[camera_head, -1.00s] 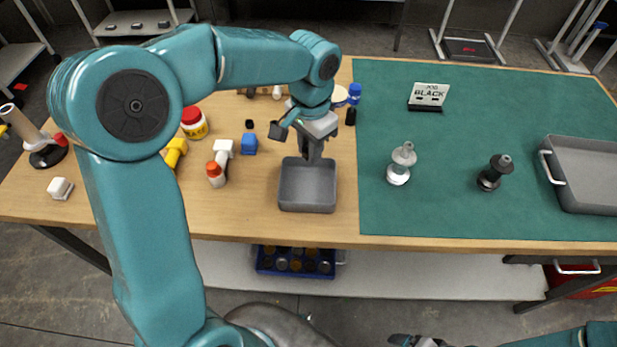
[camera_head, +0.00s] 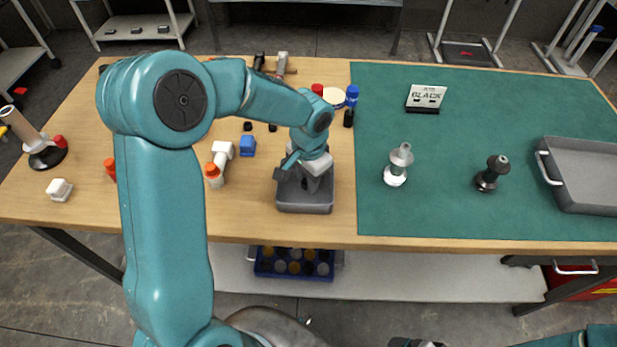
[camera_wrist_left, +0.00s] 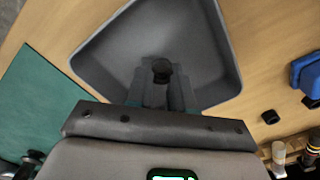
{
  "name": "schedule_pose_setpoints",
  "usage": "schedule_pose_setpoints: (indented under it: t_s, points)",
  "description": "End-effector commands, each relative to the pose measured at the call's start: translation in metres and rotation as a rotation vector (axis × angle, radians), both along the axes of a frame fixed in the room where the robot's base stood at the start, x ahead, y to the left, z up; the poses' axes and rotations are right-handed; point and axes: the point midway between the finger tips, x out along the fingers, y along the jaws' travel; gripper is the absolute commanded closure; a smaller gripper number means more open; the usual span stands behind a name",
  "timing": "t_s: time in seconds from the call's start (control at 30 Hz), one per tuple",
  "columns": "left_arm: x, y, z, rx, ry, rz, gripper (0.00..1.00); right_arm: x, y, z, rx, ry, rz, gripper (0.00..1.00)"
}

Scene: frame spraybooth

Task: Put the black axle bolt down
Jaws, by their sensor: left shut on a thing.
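My left gripper (camera_head: 312,188) reaches down into the small grey tray (camera_head: 305,208) on the wood part of the bench. In the left wrist view its fingers (camera_wrist_left: 162,90) are shut on the black axle bolt (camera_wrist_left: 162,70), whose dark round head shows between the fingertips. The grey tray (camera_wrist_left: 228,60) lies below and around the fingertips there. I cannot tell whether the bolt touches the tray floor. In the head view the bolt is hidden by the gripper. Part of my right gripper (camera_head: 415,342) shows at the bottom edge, its jaws unclear.
A sign reading BLACK (camera_head: 426,97), a pale hub (camera_head: 398,165) and a dark hub (camera_head: 492,173) stand on the green mat (camera_head: 450,215). A large grey tray (camera_head: 585,208) is at right.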

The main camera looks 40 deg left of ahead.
Motion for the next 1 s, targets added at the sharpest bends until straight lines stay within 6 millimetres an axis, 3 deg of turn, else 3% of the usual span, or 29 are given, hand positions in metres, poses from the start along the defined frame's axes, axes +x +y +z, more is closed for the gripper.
schedule_pose_setpoints:
  t_s: [0.07, 0.1, 0.17, 0.57, 1.0]
  points:
    - [0.0, 0.0, -0.005, 0.0, 0.0, 0.0, 1.0, 0.0, 0.0, -0.004, 0.0, 0.0, 0.0, 0.13]
    - [0.0, 0.0, -0.003, 0.0, 0.0, 0.0, 0.69, 0.0, 0.0, -0.003, 0.0, 0.0, 0.0, 0.13]
    - [0.0, 0.0, -0.003, 0.0, 0.0, 0.0, 0.53, 0.0, 0.0, -0.003, 0.0, 0.0, 0.0, 0.13]
    - [0.001, 0.0, 0.008, 0.001, -0.002, 0.0, 0.53, 0.0, 0.0, 0.002, 0.0, 0.0, 0.0, 0.13]
    - [0.001, -0.001, 0.102, 0.0, -0.004, -0.001, 0.53, 0.0, 0.0, 0.003, 0.0, 0.0, 0.0, 0.13]
